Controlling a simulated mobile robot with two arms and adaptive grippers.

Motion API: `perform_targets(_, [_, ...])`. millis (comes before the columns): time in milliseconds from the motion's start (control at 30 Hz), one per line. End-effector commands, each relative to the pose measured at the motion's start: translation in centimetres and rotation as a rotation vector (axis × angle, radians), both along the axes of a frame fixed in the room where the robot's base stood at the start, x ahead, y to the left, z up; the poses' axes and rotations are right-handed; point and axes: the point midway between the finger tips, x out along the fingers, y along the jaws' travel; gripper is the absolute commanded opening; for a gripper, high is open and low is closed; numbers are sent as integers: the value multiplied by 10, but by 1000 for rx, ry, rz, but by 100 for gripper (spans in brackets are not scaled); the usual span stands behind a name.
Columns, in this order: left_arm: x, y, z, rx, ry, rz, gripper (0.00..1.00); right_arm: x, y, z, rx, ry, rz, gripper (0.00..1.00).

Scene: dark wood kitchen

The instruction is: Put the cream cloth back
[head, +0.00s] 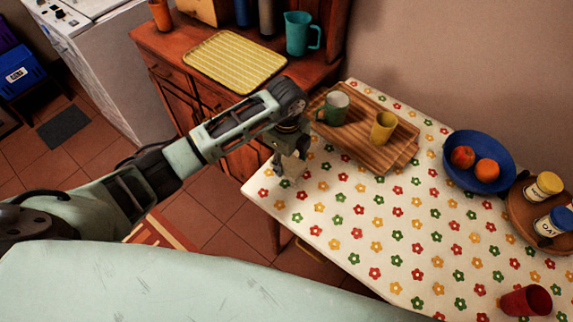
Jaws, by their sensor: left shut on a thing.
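My left gripper (290,160) points down over the left edge of the table, just left of the wooden board. It is shut on a small pale bundle, which looks like the cream cloth (293,168). The fingers hide part of the cloth, and its lower end hangs close to the tabletop. I cannot tell whether it touches the table. My right gripper is out of view.
The flower-patterned table (340,235) is clear at its front left. A slatted wooden board (345,143) bears a green mug (334,106) and a yellow cup (383,128). A blue bowl (457,180) holds fruit. A red cup (526,301) is front right. A yellow mat (235,62) covers the sideboard.

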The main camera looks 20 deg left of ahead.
Motion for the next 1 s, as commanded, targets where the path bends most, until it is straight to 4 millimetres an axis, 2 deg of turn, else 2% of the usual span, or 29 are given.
perform_targets(300, [-1, 0, -38, 0, 2, -1, 27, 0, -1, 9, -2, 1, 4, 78])
perform_targets(700, [0, 0, -45, 0, 0, -1, 27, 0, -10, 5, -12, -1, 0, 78])
perform_targets(733, [0, 0, -43, 0, 0, -1, 50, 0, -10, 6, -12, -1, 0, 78])
perform_targets(900, [0, 0, -43, 0, 1, -1, 65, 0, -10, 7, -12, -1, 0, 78])
perform_targets(1000, [0, 0, -43, 0, 1, -1, 66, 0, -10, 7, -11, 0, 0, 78])
